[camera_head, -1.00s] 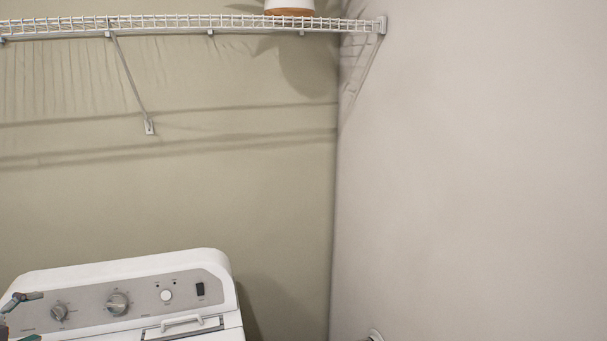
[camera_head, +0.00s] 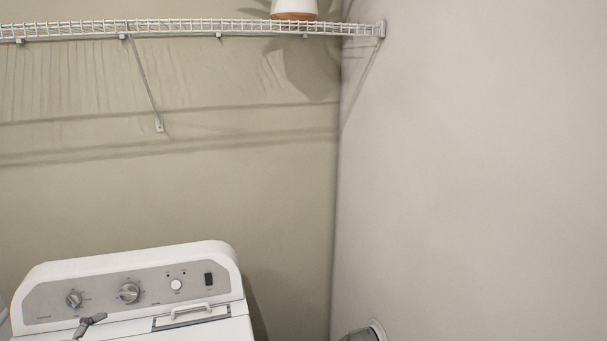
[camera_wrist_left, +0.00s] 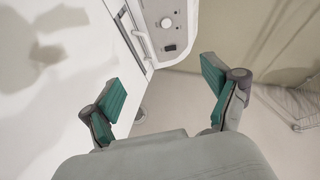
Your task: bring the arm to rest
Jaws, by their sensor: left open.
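My left gripper (camera_wrist_left: 161,88) is open in the left wrist view, its two teal-padded fingers wide apart with nothing held between them. In the head view only a small dark part of it (camera_head: 90,322) shows at the lower left, in front of the washer's control panel. The white washer (camera_head: 130,262) stands against the back wall, with its grey panel, knobs and closed lid edge visible. The panel also shows in the left wrist view (camera_wrist_left: 170,30), beyond the fingers.
A white wire shelf (camera_head: 180,28) runs along the back wall. A white container with a wood-coloured base (camera_head: 294,9) stands on it. Space between shelf and washer is clear.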

